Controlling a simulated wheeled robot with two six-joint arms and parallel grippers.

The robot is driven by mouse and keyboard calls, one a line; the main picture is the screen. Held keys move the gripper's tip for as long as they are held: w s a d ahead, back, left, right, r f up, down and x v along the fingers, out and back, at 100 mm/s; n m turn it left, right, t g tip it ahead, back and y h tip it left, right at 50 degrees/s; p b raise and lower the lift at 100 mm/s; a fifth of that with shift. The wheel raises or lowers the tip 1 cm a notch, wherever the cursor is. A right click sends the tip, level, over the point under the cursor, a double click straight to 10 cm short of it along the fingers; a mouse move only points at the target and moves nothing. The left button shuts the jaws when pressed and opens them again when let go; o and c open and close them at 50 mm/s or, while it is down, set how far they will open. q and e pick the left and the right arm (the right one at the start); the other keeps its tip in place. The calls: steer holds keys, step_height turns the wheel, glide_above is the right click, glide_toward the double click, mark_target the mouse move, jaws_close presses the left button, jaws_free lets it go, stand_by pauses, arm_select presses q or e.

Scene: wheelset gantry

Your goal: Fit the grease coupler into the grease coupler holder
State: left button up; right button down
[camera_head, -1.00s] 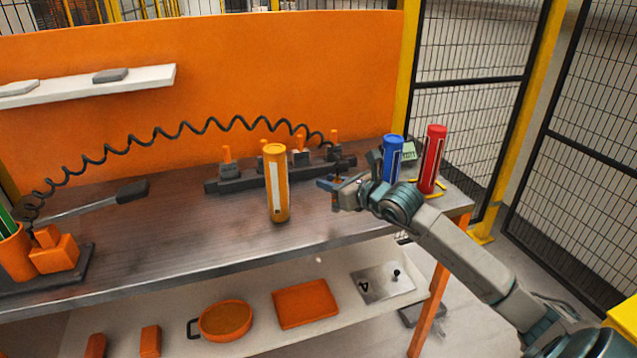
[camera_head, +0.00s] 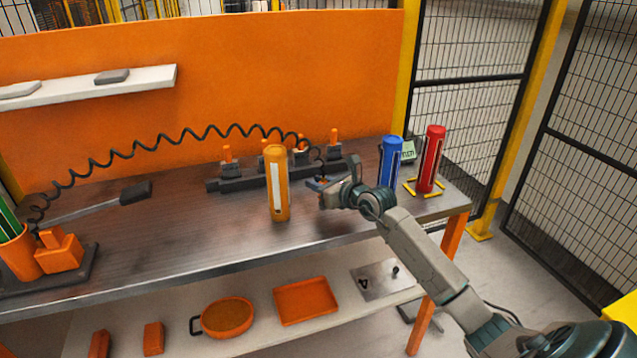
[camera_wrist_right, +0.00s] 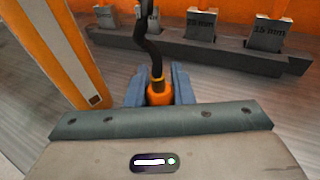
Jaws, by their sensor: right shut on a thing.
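The grease coupler is the orange end piece on the black coiled hose (camera_head: 215,131). My right gripper (camera_head: 318,190) is shut on it, and in the right wrist view the coupler (camera_wrist_right: 159,94) sits between the two blue-grey fingers, with the hose rising from it. In the head view the coupler is mostly hidden by the gripper. The gripper is above the bench, just right of the yellow-orange cartridge. I cannot tell for certain which part is the coupler holder; an orange block (camera_head: 57,255) stands on a dark base at the left. My left gripper is not in view.
The yellow-orange cartridge (camera_head: 277,184) stands upright close to the gripper. A dark rack (camera_head: 240,183) with labelled grey blocks lies behind. Blue (camera_head: 390,162) and red (camera_head: 431,160) cartridges stand at the right. A grey-handled tool (camera_head: 135,192) lies at left; the middle-left bench is clear.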

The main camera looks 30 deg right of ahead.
steer(key=c, duration=1.6)
jaws_free()
steer(key=shift+f, duration=0.1)
steer(key=shift+c, duration=0.2)
steer(key=o, duration=0.4)
